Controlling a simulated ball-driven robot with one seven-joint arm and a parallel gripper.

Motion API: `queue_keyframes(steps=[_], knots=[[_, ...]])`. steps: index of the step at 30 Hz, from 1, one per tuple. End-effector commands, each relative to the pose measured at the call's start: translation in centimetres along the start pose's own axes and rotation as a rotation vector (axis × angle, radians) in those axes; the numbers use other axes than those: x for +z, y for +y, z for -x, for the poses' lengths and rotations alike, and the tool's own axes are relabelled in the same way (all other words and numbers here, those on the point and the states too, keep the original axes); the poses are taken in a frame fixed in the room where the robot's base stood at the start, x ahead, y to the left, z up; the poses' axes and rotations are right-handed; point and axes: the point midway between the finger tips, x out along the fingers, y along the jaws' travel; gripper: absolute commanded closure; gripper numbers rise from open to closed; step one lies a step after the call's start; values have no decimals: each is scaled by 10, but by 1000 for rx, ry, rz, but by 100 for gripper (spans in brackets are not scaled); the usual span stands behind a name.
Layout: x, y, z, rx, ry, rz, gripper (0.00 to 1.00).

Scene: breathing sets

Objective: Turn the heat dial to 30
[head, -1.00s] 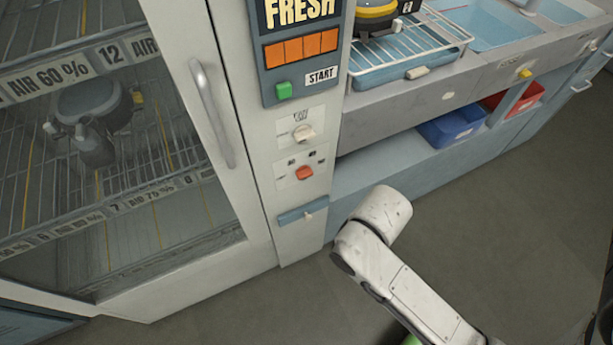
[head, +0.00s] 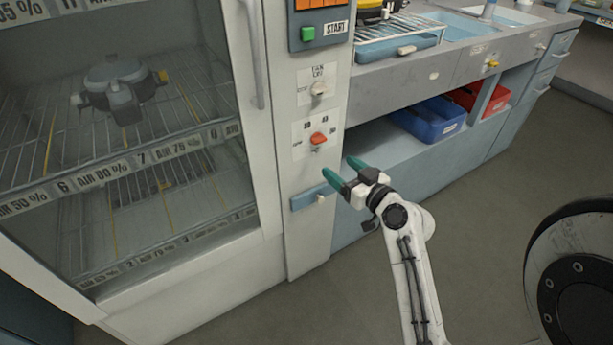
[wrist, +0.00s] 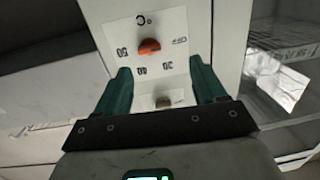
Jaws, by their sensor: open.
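The heat dial (head: 318,138) is an orange-red knob on a white plate on the cabinet's narrow front panel. It also shows in the wrist view (wrist: 149,47), with its plate upside down and marked OFF, 30, 40, 50 and °C. Its long side lies roughly sideways; I cannot tell which mark it points at. My gripper (head: 343,172) is open and empty, with green fingers pointing at the panel. In the head view it is below and right of the dial, apart from it. In the wrist view the dial is beyond the fingertips (wrist: 160,75).
A pale fan knob (head: 319,89) sits above the dial, and a blue handle (head: 312,196) below it. The glass door (head: 110,130) with its upright handle (head: 252,55) is on the left. A blue bin (head: 428,118) sits on the shelf to the right. The floor is clear.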

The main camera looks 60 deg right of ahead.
Motion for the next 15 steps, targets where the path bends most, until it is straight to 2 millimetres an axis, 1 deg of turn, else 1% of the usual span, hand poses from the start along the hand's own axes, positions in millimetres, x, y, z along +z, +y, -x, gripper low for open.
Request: queue_keyframes(steps=[1, 3, 7, 11, 15], knots=[[0, 14, 2, 37, 32, 0, 30], [-4, 23, 3, 64, 58, 3, 30], [-8, 28, -4, 76, 71, 2, 30], [-10, 28, -22, 73, 69, 4, 30], [-12, 30, -48, 72, 68, 3, 30]])
